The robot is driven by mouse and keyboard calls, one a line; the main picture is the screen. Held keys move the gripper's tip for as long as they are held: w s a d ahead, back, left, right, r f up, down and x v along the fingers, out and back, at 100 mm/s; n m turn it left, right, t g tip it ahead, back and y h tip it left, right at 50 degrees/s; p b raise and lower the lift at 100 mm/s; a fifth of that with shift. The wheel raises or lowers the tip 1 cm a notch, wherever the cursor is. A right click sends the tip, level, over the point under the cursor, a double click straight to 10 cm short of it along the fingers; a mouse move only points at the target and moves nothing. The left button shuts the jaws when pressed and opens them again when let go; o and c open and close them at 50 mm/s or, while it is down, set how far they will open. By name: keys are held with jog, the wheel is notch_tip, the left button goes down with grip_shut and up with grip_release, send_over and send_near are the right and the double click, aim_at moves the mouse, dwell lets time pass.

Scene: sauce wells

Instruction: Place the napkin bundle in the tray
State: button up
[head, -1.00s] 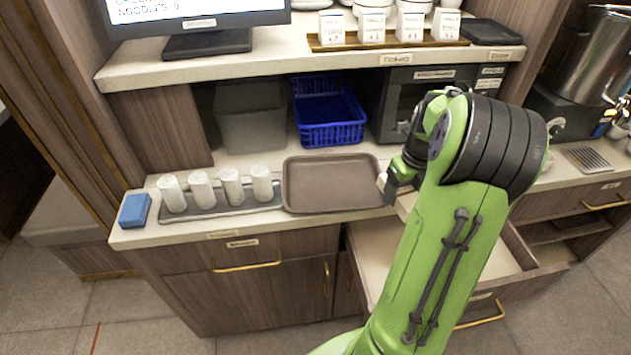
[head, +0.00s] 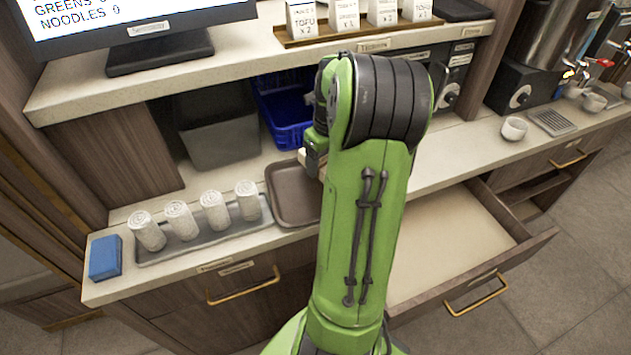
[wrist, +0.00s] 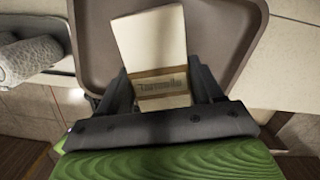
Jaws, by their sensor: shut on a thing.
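My gripper (wrist: 163,92) is shut on the napkin bundle (wrist: 152,45), a pale folded block with a brown labelled band. In the wrist view, the bundle points over the brown tray (wrist: 85,30), inside its rim. I cannot tell the gap between bundle and tray floor. In the head view, the brown tray (head: 290,194) lies on the counter, its right part hidden behind my arm. My gripper (head: 311,160) is mostly hidden there.
A grey tray (head: 190,248) with several rolled white towels stands left of the brown tray, with a blue block (head: 104,257) beyond it. A blue basket (head: 285,120) and grey bin (head: 218,135) stand behind. An open drawer (head: 465,235) juts out at right.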

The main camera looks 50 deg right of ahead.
aim_at(322, 187)
notch_tip(322, 187, down, 6)
jog(key=shift+w+f+b, duration=0.1)
jog(key=shift+f+b, duration=0.1)
jog(key=shift+b, duration=0.55)
jog(key=shift+f, duration=0.15)
jog(key=o, duration=1.1)
jog(key=shift+c, duration=0.2)
